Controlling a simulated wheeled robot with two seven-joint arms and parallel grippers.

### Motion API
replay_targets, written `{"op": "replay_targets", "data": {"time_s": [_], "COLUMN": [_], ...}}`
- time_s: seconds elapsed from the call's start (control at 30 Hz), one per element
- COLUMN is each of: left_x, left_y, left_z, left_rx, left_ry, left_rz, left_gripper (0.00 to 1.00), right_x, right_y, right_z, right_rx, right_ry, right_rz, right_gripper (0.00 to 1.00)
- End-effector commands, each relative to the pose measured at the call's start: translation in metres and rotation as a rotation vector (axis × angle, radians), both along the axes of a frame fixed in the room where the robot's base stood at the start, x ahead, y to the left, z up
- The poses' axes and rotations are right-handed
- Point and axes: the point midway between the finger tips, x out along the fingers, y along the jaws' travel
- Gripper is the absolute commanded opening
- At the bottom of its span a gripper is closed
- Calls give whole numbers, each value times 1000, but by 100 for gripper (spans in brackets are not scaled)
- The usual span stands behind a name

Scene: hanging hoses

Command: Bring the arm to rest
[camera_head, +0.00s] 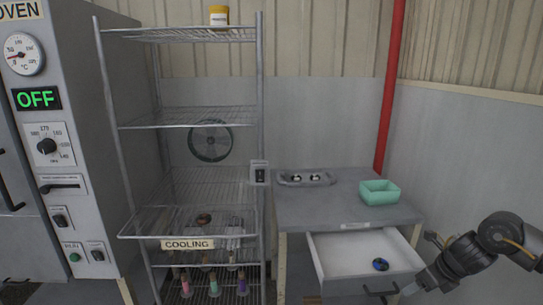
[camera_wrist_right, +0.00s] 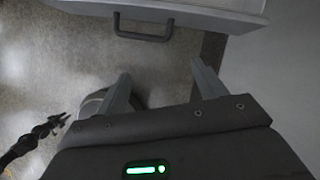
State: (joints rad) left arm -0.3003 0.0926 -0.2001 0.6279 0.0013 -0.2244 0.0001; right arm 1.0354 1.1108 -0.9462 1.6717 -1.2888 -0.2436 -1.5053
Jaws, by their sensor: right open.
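My right arm comes in from the right in the head view. Its gripper (camera_head: 411,289) is low in front of the open drawer (camera_head: 340,246), near the drawer's right front corner. In the right wrist view the two fingers of my right gripper (camera_wrist_right: 160,85) stand apart with nothing between them. The drawer front with its dark handle (camera_wrist_right: 143,36) lies beyond the fingertips there, apart from them. A small dark and blue ring-like object (camera_head: 380,264) lies inside the drawer. My left gripper does not show in the head view.
A grey table (camera_head: 340,208) above the drawer bears a green bin (camera_head: 379,192) and a grey tray (camera_head: 306,178). A wire rack labelled COOLING (camera_head: 187,244) stands left of it, beside an oven (camera_head: 50,130) reading OFF. A red pipe (camera_head: 389,90) runs up the back corner.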

Motion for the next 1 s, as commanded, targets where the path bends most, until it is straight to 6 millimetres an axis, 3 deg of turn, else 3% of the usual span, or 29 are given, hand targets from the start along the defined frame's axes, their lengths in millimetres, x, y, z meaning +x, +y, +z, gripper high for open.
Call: {"op": "replay_targets", "data": {"time_s": [0.27, 0.47, 0.57, 0.7, 0.77, 0.87, 1.0], "left_x": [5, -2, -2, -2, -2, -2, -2], "left_y": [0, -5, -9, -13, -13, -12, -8], "left_z": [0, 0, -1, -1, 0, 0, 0], "left_rx": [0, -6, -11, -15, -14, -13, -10], "left_ry": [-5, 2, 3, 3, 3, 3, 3], "left_rz": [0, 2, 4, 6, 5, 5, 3], "left_gripper": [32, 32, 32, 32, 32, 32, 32], "right_x": [9, 6, -6, -39, -57, -91, -144], "right_y": [64, 141, 189, 252, 267, 274, 259], "right_z": [-34, -65, -81, -95, -99, -106, -120], "right_rx": [100, 274, 422, 716, 841, 1024, 1179], "right_ry": [-49, -88, -92, -50, -10, 74, 181], "right_rz": [-77, -221, -365, -727, -927, -1306, -1828], "right_gripper": [70, 70, 70, 70, 70, 70, 70]}}
